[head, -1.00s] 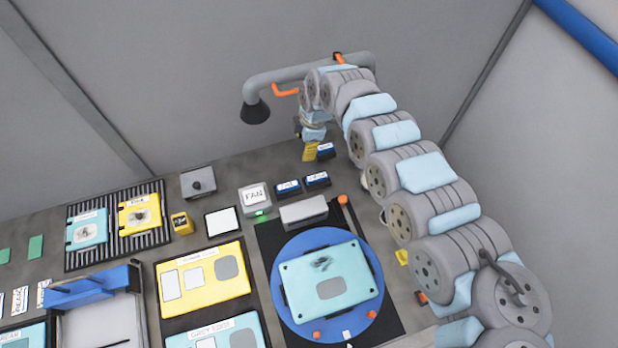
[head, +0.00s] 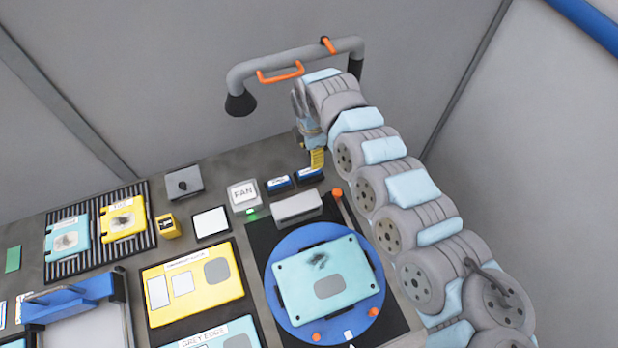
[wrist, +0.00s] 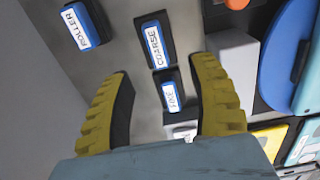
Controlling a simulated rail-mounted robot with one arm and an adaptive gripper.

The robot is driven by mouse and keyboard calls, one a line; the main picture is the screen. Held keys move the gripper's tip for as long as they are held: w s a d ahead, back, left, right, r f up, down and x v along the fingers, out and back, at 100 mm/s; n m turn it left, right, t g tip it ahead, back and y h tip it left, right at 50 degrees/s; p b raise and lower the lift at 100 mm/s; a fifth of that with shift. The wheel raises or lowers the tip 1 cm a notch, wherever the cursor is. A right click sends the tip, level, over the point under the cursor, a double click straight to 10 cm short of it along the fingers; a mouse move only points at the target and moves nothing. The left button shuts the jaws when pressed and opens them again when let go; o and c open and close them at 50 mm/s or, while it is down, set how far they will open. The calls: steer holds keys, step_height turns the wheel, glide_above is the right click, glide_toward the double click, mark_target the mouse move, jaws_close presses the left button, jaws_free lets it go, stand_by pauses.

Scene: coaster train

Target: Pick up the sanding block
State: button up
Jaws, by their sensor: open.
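Two small dark blocks with blue-edged white labels stand near the back of the bench. In the wrist view one reads COARSE (wrist: 154,44) and the other FINE (wrist: 172,94). They also show in the head view, the coarse block (head: 309,176) and the fine block (head: 278,184). My gripper (wrist: 160,72) is open, its yellow fingers apart and empty. The fine block appears between the fingers and the coarse block just beyond the tips. In the head view my gripper (head: 317,160) hangs over the bench's back right, by the coarse block.
A block labelled ROLLER (wrist: 85,25) lies apart from the other two. A grey box (head: 297,206), a FAN button (head: 243,194) and an orange knob (head: 337,194) are close by. A blue turntable (head: 373,287) holds a teal plate. A grey pipe (head: 290,64) arches behind my arm.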

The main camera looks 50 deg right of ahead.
glide_above(309, 170)
steer(key=f, duration=0.3)
steer(key=s+f, duration=0.1)
steer(key=f, duration=0.1)
steer(key=shift+w+a+f, duration=0.1)
steer(key=shift+w+f, duration=0.15)
steer(key=shift+f, duration=0.6)
steer(key=shift+w+f, duration=0.25)
steer(key=shift+f, duration=0.55)
steer(key=shift+s+f, duration=0.1)
steer(key=shift+f, duration=1.05)
jaws_close()
